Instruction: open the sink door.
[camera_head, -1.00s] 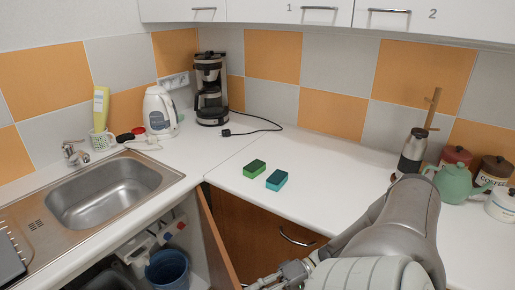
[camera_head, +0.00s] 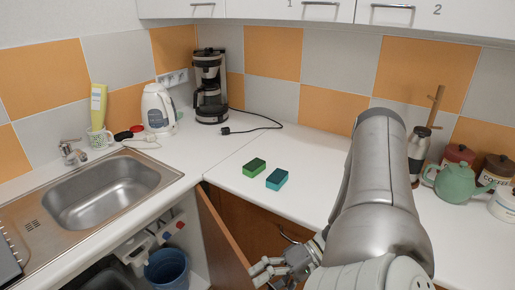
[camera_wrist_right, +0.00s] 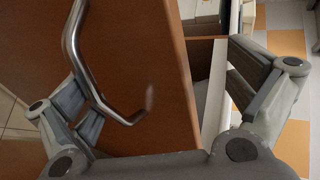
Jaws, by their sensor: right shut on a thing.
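The sink door (camera_head: 222,243) is a brown panel standing swung out from the cabinet under the sink (camera_head: 100,194). The cabinet interior shows to its left. My right gripper (camera_head: 268,269) is at the door's free edge, low in the head view. In the right wrist view, its fingers lie on either side of the brown door (camera_wrist_right: 150,60), shut on it. The door's curved metal handle (camera_wrist_right: 70,45) is close to the left finger. Exact finger contact is hard to see. My left gripper is not in view.
A blue bucket (camera_head: 167,269) stands inside the open cabinet. Green (camera_head: 254,166) and teal (camera_head: 277,179) sponges lie on the counter. A teapot (camera_head: 457,184) and jars stand right of my right arm. A brown cabinet front (camera_head: 255,222) is beside the door.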

